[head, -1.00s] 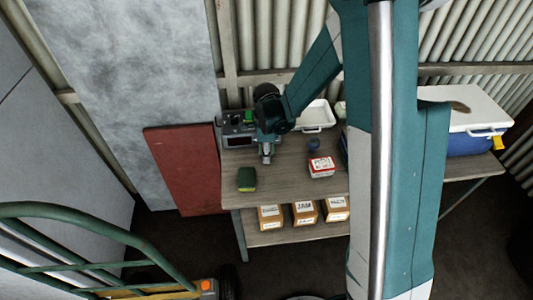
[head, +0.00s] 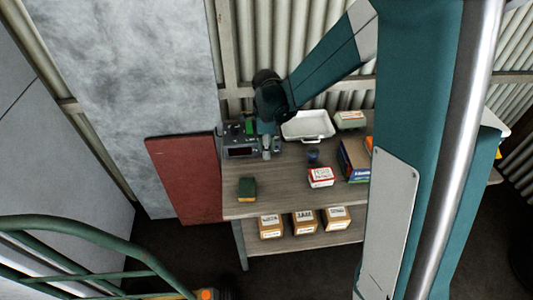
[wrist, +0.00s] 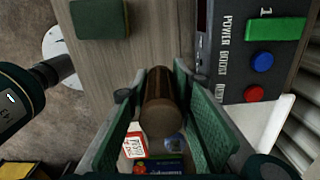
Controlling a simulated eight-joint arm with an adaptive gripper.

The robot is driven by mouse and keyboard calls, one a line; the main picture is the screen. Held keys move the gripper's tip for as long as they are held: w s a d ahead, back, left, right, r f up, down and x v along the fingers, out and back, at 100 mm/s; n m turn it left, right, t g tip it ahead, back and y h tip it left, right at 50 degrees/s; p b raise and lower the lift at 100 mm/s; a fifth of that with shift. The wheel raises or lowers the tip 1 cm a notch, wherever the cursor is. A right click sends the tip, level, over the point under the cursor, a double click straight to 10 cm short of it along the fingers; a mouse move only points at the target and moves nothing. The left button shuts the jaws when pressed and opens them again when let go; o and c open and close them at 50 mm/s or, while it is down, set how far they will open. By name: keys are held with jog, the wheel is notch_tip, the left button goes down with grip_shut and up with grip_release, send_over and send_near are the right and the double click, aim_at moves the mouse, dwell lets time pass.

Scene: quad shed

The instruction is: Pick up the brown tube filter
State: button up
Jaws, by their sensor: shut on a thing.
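The brown tube filter (wrist: 160,105) is a dark brown cylinder. It sits between the green pads of my gripper (wrist: 154,84) in the wrist view, with a pad against each side. My gripper is shut on it. In the head view my gripper (head: 268,148) is over the back left of the wooden bench, close beside a dark control box. The tube cannot be made out there. Whether it touches the bench is not clear.
The control box (head: 240,146) with coloured buttons stands left of my gripper. A dark green block (head: 247,188) lies at the front left of the bench (head: 285,188). A red-white box (head: 320,177), blue cup (head: 313,155) and white tray (head: 308,127) are to the right.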

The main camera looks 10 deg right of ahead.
jog(key=shift+r, duration=0.3)
jog(key=shift+d, duration=0.15)
dwell(0.4)
